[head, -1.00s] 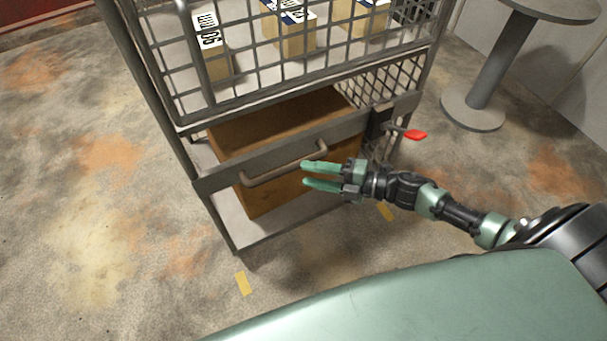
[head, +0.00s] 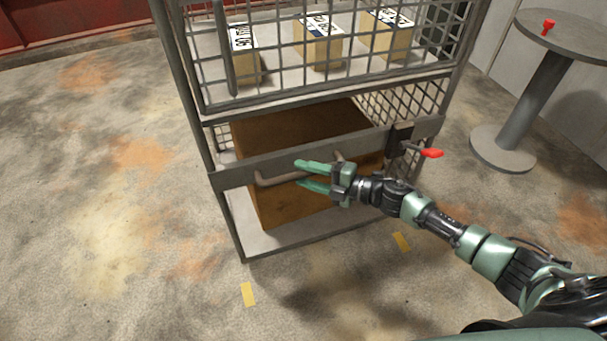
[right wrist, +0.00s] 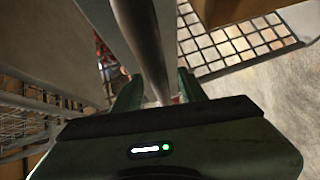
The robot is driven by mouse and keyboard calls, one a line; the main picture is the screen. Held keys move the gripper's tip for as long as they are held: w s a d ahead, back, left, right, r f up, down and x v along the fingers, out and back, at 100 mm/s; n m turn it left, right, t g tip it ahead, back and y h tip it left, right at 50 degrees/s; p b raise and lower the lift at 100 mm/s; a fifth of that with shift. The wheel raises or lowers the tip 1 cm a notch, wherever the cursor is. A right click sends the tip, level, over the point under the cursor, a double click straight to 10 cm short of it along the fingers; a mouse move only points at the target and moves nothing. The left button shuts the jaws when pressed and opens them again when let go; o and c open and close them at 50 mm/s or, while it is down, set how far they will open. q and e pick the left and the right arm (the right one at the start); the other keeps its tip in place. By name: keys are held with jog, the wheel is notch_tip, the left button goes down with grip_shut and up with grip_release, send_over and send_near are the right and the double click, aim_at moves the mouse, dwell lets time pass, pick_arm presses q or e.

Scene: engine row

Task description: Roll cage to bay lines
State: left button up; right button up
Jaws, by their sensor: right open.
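The roll cage (head: 226,179) stands upright on the floor, a grey frame with mesh walls. A bent handle (head: 275,179) is fixed to its front crossbar. My right gripper (head: 300,174) is open at this handle, one green finger above it and one below. In the right wrist view the handle bar (right wrist: 143,35) runs down between the two open fingers (right wrist: 158,90); I cannot tell whether they touch it. My left gripper is out of view.
The cage carries several labelled boxes (head: 319,50) on its upper shelf and a large brown box (head: 290,207) below. A red lever (head: 431,153) sticks out at its right front. A round grey table (head: 520,110) stands at right. The floor at left is clear.

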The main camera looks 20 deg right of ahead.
jog(key=shift+w+a+f, duration=0.1)
jog(key=shift+w+a, duration=0.2)
jog(key=shift+a, duration=0.05)
grip_shut()
dwell(1.2)
